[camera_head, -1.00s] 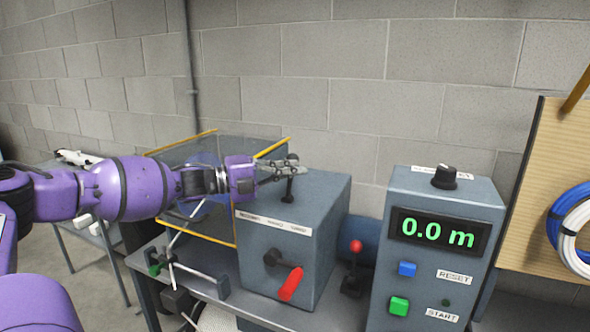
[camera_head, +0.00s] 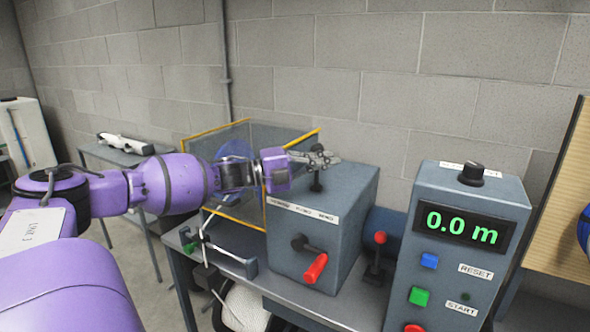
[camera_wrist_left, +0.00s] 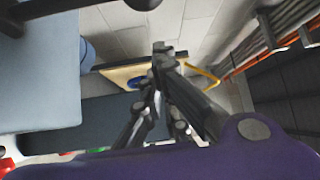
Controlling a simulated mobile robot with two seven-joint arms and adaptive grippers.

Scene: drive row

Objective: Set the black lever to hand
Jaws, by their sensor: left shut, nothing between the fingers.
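A white label strip with black words runs along the box's upper front edge; the words are too small to read surely. My left gripper (camera_head: 333,159) is at the top of the lever, its fingers shut and overlapping the lever's upper end in the picture. I cannot tell whether they touch it. The left wrist view shows the fingers (camera_wrist_left: 165,70) close up. My right gripper is not in view.
A red-handled crank (camera_head: 315,268) is on the box's front. A red-knobbed lever (camera_head: 378,252) and a control panel (camera_head: 468,200) reading 0.0 m stand to its right. A yellow-edged clear guard (camera_head: 240,150) is behind my left arm. A block wall closes the back.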

